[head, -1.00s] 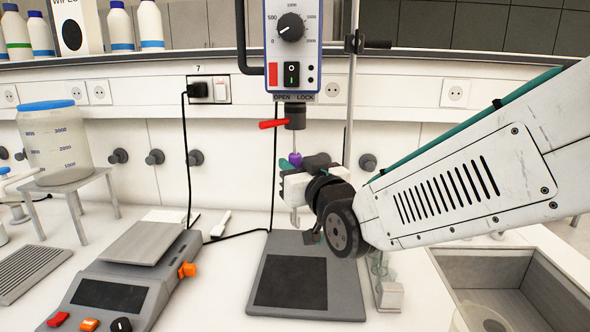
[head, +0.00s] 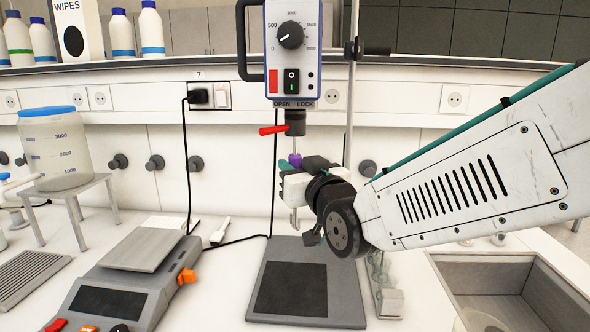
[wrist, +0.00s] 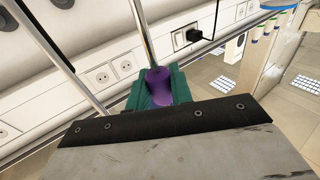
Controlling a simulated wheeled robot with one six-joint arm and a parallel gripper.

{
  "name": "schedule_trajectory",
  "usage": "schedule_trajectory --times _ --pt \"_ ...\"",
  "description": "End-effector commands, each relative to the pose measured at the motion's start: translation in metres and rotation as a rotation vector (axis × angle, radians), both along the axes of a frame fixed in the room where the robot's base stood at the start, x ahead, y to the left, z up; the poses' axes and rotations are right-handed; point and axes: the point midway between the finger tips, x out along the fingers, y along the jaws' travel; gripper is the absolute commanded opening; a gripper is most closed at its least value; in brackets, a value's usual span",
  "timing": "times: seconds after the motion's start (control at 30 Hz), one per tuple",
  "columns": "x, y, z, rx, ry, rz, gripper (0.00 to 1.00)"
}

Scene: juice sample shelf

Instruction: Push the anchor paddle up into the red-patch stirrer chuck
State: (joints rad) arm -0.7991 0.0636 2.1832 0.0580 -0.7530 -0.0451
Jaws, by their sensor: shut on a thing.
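The stirrer (head: 292,45) hangs at the top centre of the head view, with a red patch beside its switch. Its dark chuck (head: 295,122) points down and has a red lever (head: 272,130) on the left, under the OPEN/LOCK label. My gripper (head: 294,172) is below the chuck, shut on the anchor paddle at its purple grip (head: 295,160). The paddle's thin shaft stands upright and meets the chuck's underside in the picture; I cannot tell how far it is inside. The wrist view shows the purple grip (wrist: 158,88) between green fingers. The paddle's lower end (head: 294,217) hangs below my gripper.
A stand rod (head: 351,110) rises just right of the stirrer. The grey base plate (head: 306,285) lies below. A balance (head: 120,290) and a jar on a stand (head: 55,150) are at left. A sink (head: 490,275) is at right.

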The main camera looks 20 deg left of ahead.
Motion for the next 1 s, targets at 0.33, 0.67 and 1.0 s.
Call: schedule_trajectory --times 0.33,0.67,1.0 --pt "0.0 0.0 0.009 0.001 -0.001 0.0 0.0" --pt "0.0 0.0 0.013 0.001 -0.001 0.0 0.0" --pt "0.0 0.0 0.013 0.0 0.0 0.0 0.47"
